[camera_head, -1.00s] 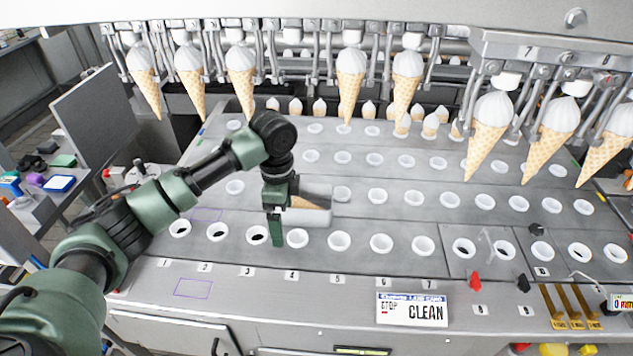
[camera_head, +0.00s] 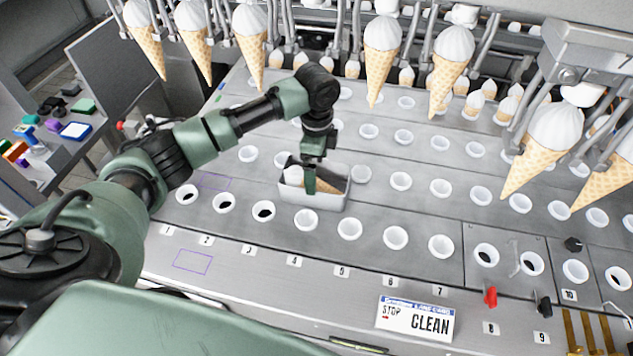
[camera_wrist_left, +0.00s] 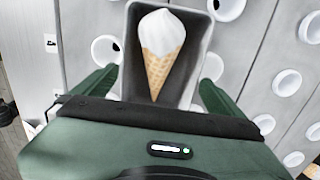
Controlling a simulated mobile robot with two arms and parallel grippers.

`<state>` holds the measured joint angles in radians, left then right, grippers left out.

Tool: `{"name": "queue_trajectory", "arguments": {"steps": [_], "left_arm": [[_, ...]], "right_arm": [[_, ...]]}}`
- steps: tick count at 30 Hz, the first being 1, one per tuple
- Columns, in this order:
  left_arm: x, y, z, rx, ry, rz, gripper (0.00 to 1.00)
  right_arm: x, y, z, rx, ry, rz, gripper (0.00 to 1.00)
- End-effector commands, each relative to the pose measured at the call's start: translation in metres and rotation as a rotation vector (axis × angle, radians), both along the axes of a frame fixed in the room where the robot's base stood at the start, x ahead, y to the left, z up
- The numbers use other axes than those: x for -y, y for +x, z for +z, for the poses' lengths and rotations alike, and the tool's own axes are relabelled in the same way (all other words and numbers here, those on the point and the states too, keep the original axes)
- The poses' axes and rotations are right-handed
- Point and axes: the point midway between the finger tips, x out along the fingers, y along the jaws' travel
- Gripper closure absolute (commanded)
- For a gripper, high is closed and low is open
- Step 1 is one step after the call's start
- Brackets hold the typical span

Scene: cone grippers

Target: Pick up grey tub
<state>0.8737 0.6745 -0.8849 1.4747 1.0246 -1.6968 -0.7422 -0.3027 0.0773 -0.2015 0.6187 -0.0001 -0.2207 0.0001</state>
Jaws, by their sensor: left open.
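The grey tub (camera_head: 322,199) sits on the grey deck among the white cups, behind the row of numbered labels. A cone with a white top (camera_wrist_left: 158,52) lies inside it; in the wrist view the tub's rim (camera_wrist_left: 206,62) shows around the cone. My left gripper (camera_head: 309,180) is at the tub from above, pointing down. In the wrist view its two green fingers (camera_wrist_left: 152,90) stand apart, one on either side of the tub. I cannot tell whether they touch the walls. The right gripper does not show.
Several white cups (camera_head: 349,229) are set in the deck around the tub. Cones (camera_head: 383,60) hang from holders above and behind. A sign reading CLEAN (camera_head: 415,318) is on the front edge. A side table with small items (camera_head: 75,130) stands at left.

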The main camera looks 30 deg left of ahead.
Motion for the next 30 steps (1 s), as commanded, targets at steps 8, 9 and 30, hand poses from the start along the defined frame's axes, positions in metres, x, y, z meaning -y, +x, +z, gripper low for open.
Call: {"name": "queue_trajectory", "arguments": {"steps": [8, 9, 30], "left_arm": [[-0.009, -0.004, -0.038, -0.005, 0.002, 0.0, 0.0], [-0.009, -0.004, -0.041, -0.002, 0.001, 0.0, 0.0], [-0.009, -0.003, -0.046, 0.002, 0.001, -0.001, 0.58]], "right_arm": [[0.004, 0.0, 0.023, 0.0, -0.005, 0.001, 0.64], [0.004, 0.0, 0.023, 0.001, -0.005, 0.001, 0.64], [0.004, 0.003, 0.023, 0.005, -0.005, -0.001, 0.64]]}}
